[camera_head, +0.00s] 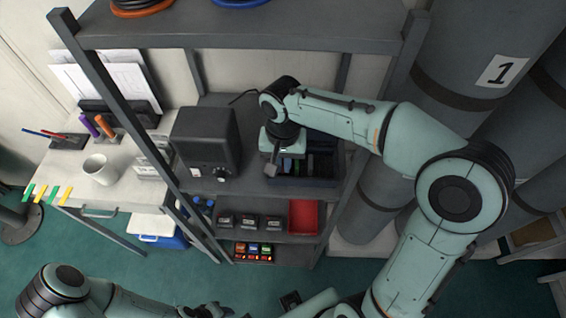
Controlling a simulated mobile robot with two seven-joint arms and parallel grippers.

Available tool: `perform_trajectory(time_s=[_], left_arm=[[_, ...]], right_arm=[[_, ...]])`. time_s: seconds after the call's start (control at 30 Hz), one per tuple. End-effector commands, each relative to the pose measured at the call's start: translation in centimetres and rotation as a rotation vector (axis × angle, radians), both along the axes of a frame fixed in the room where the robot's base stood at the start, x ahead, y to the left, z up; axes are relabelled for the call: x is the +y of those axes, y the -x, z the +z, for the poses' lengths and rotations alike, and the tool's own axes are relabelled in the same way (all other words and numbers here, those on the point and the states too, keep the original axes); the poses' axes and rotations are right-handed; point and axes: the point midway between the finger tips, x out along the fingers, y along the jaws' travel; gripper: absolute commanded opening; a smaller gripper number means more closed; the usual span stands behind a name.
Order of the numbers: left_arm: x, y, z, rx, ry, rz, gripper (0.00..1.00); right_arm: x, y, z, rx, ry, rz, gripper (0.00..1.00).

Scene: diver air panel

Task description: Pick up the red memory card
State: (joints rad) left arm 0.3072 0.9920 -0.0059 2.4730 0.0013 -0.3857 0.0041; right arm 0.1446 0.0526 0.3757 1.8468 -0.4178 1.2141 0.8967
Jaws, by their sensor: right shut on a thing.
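My right arm reaches over the shelf from the right. Its gripper (271,170) points down at the left end of a dark tray (318,182). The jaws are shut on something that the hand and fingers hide. Small green and blue cards (288,166) and dark slots show in the tray beside the gripper. I cannot make out a red memory card. My left gripper (205,312) is at the bottom edge, low and far from the tray; its jaws are too small and cut off to read.
A black speaker box (205,145) stands left of the tray on the same shelf. A red bin (303,217) and several small dark boxes (247,221) sit on the shelf below. Shelf posts and an upper shelf (250,30) frame the space. Large grey cylinders (440,85) stand at right.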

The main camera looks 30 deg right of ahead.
Motion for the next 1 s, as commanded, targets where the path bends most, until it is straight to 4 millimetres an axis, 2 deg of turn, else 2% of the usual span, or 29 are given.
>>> perform_trajectory(time_s=[0.3,0.33,0.57,0.7,0.9,1.0], left_arm=[[0.0,-0.7,1.0,-0.008,0.0,-0.001,0.43],[0.0,-0.5,0.8,-0.007,0.0,0.0,0.43],[0.0,0.7,-1.2,0.009,0.0,0.0,0.43],[0.0,1.3,-2.2,0.015,0.0,0.0,0.43],[0.0,1.7,-3.2,0.019,0.0,0.0,0.43],[0.0,1.8,-3.4,0.021,-0.001,0.0,0.43]], right_arm=[[0.0,-0.1,5.7,-0.007,-0.002,0.0,0.0],[0.2,0.2,5.8,-0.005,0.0,0.002,0.0],[3.0,5.0,5.2,-0.003,0.001,0.004,0.0],[5.1,8.4,5.2,-0.003,0.002,0.005,0.0],[7.9,13.0,5.3,-0.003,0.001,0.004,0.0],[8.9,14.6,5.3,-0.003,0.001,0.003,0.0]])
